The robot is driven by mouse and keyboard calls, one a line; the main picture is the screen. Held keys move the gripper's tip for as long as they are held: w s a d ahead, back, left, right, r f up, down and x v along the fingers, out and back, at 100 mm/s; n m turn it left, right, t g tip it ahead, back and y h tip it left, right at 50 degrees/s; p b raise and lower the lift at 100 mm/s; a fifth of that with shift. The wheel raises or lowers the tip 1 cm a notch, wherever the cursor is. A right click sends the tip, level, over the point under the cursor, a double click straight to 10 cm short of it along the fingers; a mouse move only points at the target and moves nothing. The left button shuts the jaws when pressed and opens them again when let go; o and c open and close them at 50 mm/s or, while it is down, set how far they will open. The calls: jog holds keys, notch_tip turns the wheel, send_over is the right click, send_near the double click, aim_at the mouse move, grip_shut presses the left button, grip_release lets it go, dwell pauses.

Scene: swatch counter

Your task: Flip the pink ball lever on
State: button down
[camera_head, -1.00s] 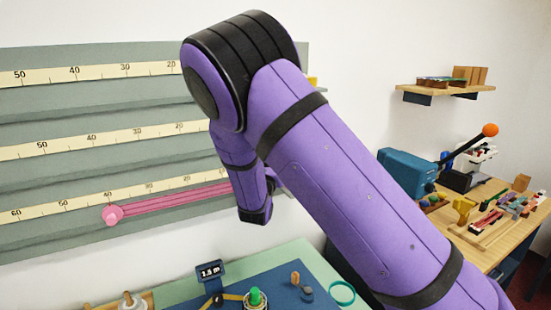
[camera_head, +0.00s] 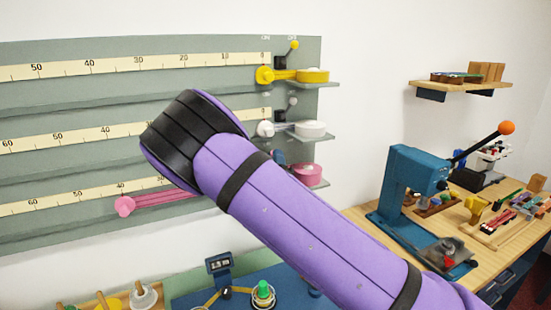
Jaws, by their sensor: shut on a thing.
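A pink knob (camera_head: 124,206) sits at the left end of a pink strip (camera_head: 165,196) along the lowest scale. The strip runs right behind my arm. A pink roll (camera_head: 307,175) rests on the lowest small shelf at the board's right edge. Just left of it, a small dark piece (camera_head: 279,157) shows above my arm, maybe the base of the pink lever. I cannot make out the lever's ball or its position. My gripper is hidden behind my purple arm, so its hold and distance to the lever cannot be seen.
Above are a yellow ball lever (camera_head: 294,45) with a yellow roll (camera_head: 313,76), and a grey ball lever (camera_head: 292,101) with a white roll (camera_head: 310,129). A blue press (camera_head: 405,185) with an orange-ended handle stands on the wooden bench at right. A counter with spools lies below.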

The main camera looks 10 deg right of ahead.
dwell(0.4)
jog(key=c, duration=1)
grip_release()
jog(key=shift+o, duration=0.2)
jog(key=shift+s+f, duration=0.1)
jog(key=shift+f, duration=0.05)
jog(key=v, duration=1)
jog(key=shift+s+f, duration=0.2)
jog(key=shift+f, duration=0.05)
